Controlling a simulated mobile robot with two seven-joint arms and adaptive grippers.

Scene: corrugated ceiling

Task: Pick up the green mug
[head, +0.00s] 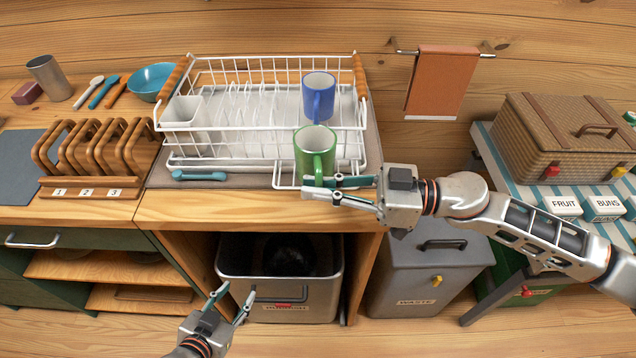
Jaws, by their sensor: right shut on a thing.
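The green mug (310,144) stands upright at the front right of the white wire dish rack (222,152), with its handle toward me. My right gripper (318,186) reaches in from the right and is shut on the mug at its lower handle side. Its fingers hide the mug's lower edge, so I cannot tell whether the mug's base is resting on anything. My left gripper (236,294) is low at the bottom, open and empty, in front of the metal bin.
A blue mug (318,92) stands in the rack just behind the green mug. A teal brush (200,176) lies at the rack's front. A wooden toast rack (92,150) is to the left. A grey waste bin (415,285) stands below my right arm.

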